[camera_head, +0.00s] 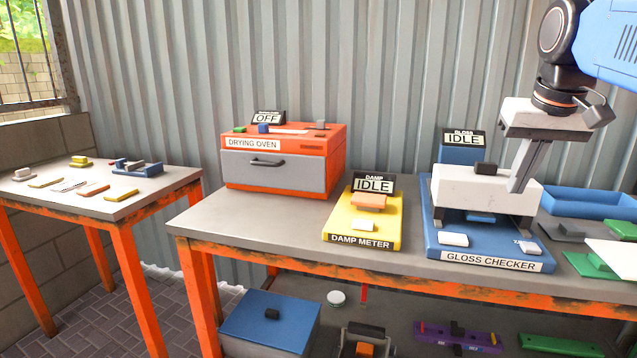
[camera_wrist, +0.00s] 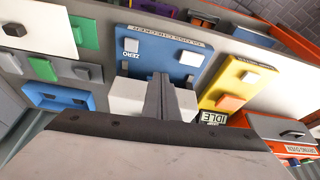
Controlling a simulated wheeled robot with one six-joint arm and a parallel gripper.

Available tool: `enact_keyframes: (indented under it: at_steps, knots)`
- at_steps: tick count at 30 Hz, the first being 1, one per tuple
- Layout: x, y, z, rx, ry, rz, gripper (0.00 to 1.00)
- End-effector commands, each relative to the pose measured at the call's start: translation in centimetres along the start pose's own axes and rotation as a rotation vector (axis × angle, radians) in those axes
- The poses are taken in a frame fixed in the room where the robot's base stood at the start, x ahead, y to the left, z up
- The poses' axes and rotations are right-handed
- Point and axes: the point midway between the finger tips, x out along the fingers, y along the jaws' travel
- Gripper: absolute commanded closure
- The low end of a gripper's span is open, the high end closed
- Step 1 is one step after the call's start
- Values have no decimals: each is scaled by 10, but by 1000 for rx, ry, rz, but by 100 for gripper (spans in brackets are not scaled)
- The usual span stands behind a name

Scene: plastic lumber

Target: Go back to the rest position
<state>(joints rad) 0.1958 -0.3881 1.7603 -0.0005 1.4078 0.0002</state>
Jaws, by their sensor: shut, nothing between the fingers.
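My gripper (camera_head: 518,184) is shut and empty, pointing down above the gloss checker (camera_head: 436,234) on the main table. Its fingertips overlap the checker's white housing in the head view; whether they touch it I cannot tell. In the wrist view the closed fingers (camera_wrist: 160,82) stand in front of the same white housing (camera_wrist: 126,98). The checker's sign (camera_head: 463,139) reads IDLE.
The yellow damp meter (camera_head: 340,226) and orange drying oven (camera_head: 336,150) stand to the left. A blue tray (camera_head: 590,203) and green fixtures (camera_head: 590,265) are to the right. A second table (camera_head: 150,203) is at far left. The corrugated wall (camera_head: 370,60) stands close behind.

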Motion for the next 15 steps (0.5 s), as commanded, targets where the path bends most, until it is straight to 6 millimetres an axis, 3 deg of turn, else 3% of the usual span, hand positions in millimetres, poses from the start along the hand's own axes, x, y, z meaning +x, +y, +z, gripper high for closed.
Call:
enact_keyframes:
  at_steps: [6,15]
  knots:
    - [62,-22,80,-63,15,-24,100]
    - [162,-40,201,-148,40,-58,100]
